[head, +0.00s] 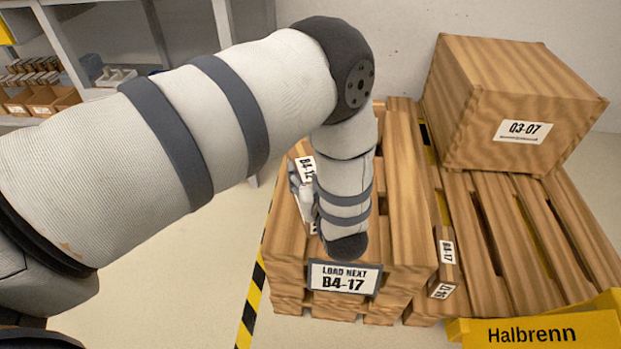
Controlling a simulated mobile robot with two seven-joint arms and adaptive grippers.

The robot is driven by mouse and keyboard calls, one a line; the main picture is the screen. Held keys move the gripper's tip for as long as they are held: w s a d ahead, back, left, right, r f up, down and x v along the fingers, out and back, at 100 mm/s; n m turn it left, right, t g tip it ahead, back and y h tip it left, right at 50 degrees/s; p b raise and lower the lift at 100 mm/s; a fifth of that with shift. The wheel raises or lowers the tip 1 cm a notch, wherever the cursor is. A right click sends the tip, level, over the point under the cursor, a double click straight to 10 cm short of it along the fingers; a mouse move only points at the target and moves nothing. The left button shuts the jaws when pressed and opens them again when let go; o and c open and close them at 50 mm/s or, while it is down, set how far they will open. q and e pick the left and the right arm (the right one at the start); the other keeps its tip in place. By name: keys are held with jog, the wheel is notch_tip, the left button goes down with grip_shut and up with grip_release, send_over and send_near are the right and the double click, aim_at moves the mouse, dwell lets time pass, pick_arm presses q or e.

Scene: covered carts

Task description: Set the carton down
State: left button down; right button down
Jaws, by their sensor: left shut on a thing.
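A small brown carton (299,152) with a white label that seems to read B4-12 shows just left of my forearm, over the left side of a wooden pallet stack (403,190). My left gripper (302,190) is at this carton and shut on it; my forearm hides most of the gripper and much of the carton. I cannot tell whether the carton touches the wood. A sign (344,278) on the stack's front reads LOAD NEXT B4-17. A second small carton (446,268), labelled B4-17, is at the stack's right side. My right gripper is not in view.
A large wooden box (510,95) labelled 03-07 stands on a slatted pallet (540,240) at the right. A yellow Halbrenn panel (545,332) is at the bottom right. Shelves (85,35) with bins stand at the back left. Yellow-black tape (251,308) marks the floor left of the stack.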

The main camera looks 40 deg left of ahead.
pick_arm(q)
jog(key=shift+f, duration=0.85)
jog(key=shift+r, duration=0.1)
jog(key=c, duration=0.8)
grip_release()
jog(key=shift+d, duration=0.1)
jog(key=shift+o, duration=0.2)
